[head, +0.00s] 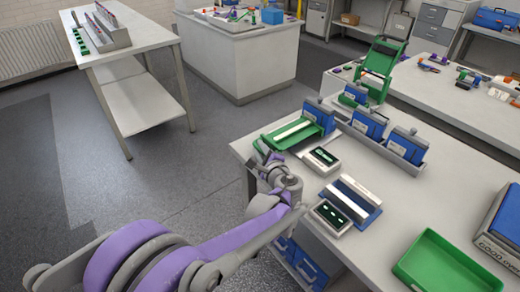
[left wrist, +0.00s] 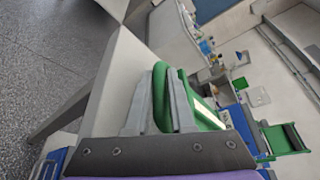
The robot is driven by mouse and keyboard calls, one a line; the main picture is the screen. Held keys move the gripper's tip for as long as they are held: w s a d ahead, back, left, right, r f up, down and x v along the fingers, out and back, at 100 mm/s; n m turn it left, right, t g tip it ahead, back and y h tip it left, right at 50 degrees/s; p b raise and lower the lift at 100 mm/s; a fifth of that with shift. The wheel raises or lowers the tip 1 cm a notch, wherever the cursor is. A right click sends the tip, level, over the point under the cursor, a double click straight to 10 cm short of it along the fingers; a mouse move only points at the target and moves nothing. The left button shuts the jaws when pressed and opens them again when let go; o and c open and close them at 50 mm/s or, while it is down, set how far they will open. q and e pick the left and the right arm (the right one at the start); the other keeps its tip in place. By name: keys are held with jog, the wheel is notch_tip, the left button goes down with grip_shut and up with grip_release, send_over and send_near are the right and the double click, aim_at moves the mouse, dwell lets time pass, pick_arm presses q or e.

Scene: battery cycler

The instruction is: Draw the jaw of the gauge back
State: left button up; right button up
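A green gauge-like fixture (head: 274,139) with a pale bar (head: 294,129) lies at the near-left corner of the table. I take it for the gauge; which part is its jaw is too small to tell. My left gripper (head: 262,150) is at the left end of this fixture. In the left wrist view, the two grey fingers of the left gripper (left wrist: 164,88) stand apart. A rounded green part of the fixture (left wrist: 159,92) shows between them, and contact is not clear. My right gripper is not in view.
Two small display units (head: 322,160) (head: 331,216) and a blue and silver fixture (head: 352,202) stand nearby. Blue cells sit in a grey rack (head: 390,152) behind. A green tray (head: 447,264) is at the front right. Bare tabletop (head: 400,205) lies between.

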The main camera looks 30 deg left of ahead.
pick_arm(q)
grip_shut()
dwell(1.2)
jog(key=s, duration=0.1)
jog(key=s+a, duration=0.1)
jog(key=s, duration=0.1)
jog(key=shift+s+a, duration=0.1)
jog(key=shift+a, duration=0.1)
jog(key=shift+o, duration=1.2)
grip_release()
jog(key=shift+f, duration=0.1)
jog(key=shift+o, duration=0.3)
jog(key=shift+s, duration=0.1)
jog(key=shift+d, duration=0.2)
jog(key=p+v, duration=0.1)
jog(key=v, duration=0.9)
jog(key=shift+s, duration=0.25)
